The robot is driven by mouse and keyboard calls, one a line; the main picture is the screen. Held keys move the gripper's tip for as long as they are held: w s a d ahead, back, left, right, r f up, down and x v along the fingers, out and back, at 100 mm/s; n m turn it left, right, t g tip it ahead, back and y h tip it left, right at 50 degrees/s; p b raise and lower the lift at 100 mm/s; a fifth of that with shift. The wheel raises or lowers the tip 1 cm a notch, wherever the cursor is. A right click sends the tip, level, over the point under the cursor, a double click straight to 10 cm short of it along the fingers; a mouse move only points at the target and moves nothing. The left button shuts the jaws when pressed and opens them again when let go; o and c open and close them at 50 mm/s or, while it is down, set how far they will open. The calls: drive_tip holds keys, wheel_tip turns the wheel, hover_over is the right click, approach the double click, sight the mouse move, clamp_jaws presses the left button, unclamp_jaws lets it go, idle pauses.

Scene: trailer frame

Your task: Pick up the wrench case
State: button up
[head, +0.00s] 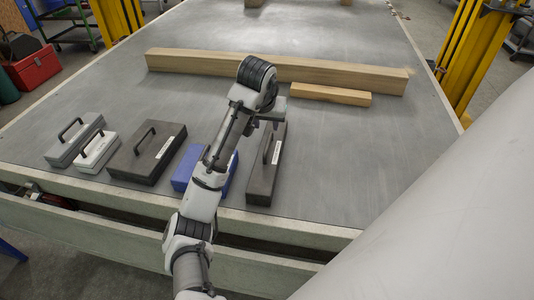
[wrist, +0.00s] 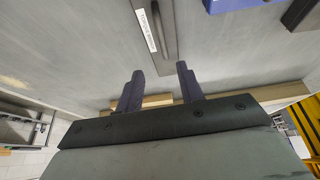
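A long, narrow dark grey case (head: 263,178) with a bar handle and a white label lies on the grey deck, right of my arm. It looks like the wrench case, but I cannot read the label surely. In the wrist view this case (wrist: 143,10) is at the top middle, with its label and handle showing. My gripper (wrist: 160,80) is open, with its two fingers apart and nothing between them. It is near the far end of the case and not touching it in the wrist view. In the head view my wrist hides the fingertips.
A blue case (head: 183,170) lies left of it, partly behind my arm. A long wooden beam (head: 200,64) and a short block (head: 330,95) lie beyond. The deck's right is clear.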

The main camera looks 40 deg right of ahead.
drive_tip(key=b, duration=0.3)
approach(268, 143)
drive_tip(key=x, duration=0.3)
drive_tip(key=s+x, duration=0.1)
drive_tip(key=shift+w+d+f, duration=0.15)
drive_tip(key=shift+d+f, duration=0.05)
drive_tip(key=shift+f, duration=0.25)
drive_tip(key=x, duration=0.2)
drive_tip(key=w+p+x, duration=0.1)
drive_tip(key=x, duration=0.2)
drive_tip(key=shift+w+f, duration=0.1)
drive_tip(key=shift+f, duration=0.2)
drive_tip(key=shift+f, duration=0.1)
clamp_jaws()
idle(0.5)
idle(0.4)
